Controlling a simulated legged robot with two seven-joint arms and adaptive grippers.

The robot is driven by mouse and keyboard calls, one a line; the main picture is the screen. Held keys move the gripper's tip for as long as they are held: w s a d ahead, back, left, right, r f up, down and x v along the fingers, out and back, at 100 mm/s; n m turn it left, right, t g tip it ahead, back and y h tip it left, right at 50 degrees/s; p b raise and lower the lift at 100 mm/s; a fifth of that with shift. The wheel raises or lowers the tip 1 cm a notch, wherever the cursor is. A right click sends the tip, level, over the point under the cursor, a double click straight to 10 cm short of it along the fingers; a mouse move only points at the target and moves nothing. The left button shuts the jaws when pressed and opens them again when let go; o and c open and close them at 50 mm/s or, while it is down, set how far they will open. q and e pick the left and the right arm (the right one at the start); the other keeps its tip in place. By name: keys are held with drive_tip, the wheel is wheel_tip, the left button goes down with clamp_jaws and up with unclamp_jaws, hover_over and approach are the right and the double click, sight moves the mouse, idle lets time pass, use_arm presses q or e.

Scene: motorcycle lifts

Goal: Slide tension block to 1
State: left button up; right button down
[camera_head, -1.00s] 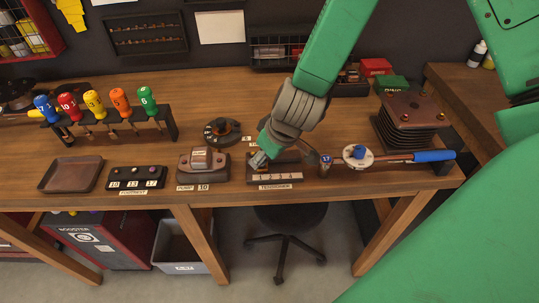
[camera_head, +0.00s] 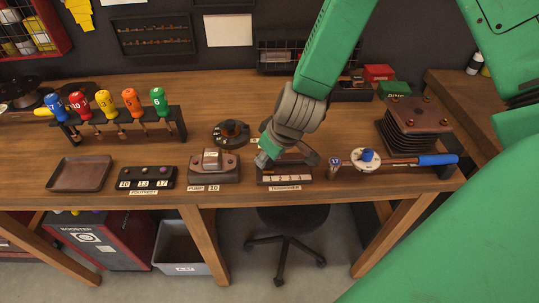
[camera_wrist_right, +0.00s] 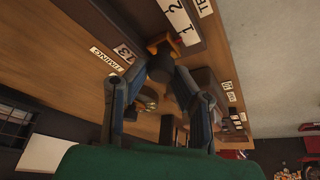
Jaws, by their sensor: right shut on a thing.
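The tensioner (camera_head: 290,179) is a dark base with a pale number strip, on the front part of the bench in the head view. My right gripper (camera_head: 265,161) is over its left end and hides the tension block there. In the right wrist view, my right gripper (camera_wrist_right: 160,72) is shut on a dark rounded knob (camera_wrist_right: 159,65). The exact alignment of the block with 1 is hard to tell. My left gripper is not in view.
A dark fixture with a metal top (camera_head: 213,165) stands close left of the tensioner. A round dial (camera_head: 231,134) is behind it. A blue-handled torque tool (camera_head: 437,160) lies to the right, before a dark stack of plates (camera_head: 415,125). The bench's front edge is close.

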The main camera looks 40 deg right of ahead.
drive_tip(key=shift+s+a+f, duration=0.2)
drive_tip(key=shift+s+a, duration=0.15)
drive_tip(key=shift+s, duration=0.1)
drive_tip(key=shift+d+y, duration=0.25)
drive_tip(key=shift+y, duration=0.05)
drive_tip(key=c, duration=1.4)
unclamp_jaws()
drive_tip(key=shift+d, duration=0.85)
drive_tip(key=shift+a, duration=0.25)
drive_tip(key=shift+w+a+r, duration=0.1)
drive_tip(key=shift+a+r, duration=0.05)
drive_tip(key=shift+a, duration=0.1)
drive_tip(key=shift+a+r, duration=0.2)
drive_tip(key=shift+r, duration=0.05)
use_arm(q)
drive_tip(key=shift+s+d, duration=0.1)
use_arm(e)
drive_tip(key=v, duration=1.1)
